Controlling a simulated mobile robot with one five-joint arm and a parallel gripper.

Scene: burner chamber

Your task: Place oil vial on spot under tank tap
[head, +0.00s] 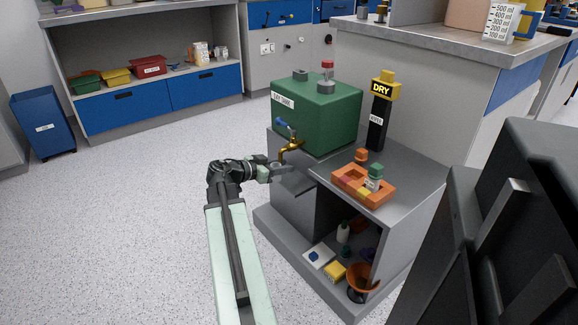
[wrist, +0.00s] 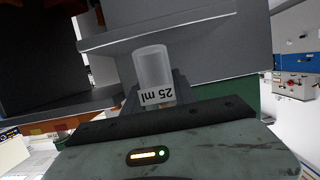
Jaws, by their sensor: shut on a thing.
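My gripper (head: 274,167) is shut on a small translucent vial marked 25 ml (wrist: 152,68), the likely oil vial, which shows upside down in the wrist view. In the head view the vial is too small to make out clearly. The green tank (head: 325,118) stands on the grey cabinet with a brass tap (head: 291,148) and blue handle on its front. My gripper is just left of and below the tap's spout. A small grey ledge (head: 298,185) juts out below the tap. Any marked spot on it cannot be made out.
An orange tray (head: 348,190) with small coloured pieces sits on the cabinet top, beside a black post with a yellow DRY sign (head: 385,88). The open lower shelf holds an orange funnel (head: 362,277), a yellow block (head: 335,271) and bottles.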

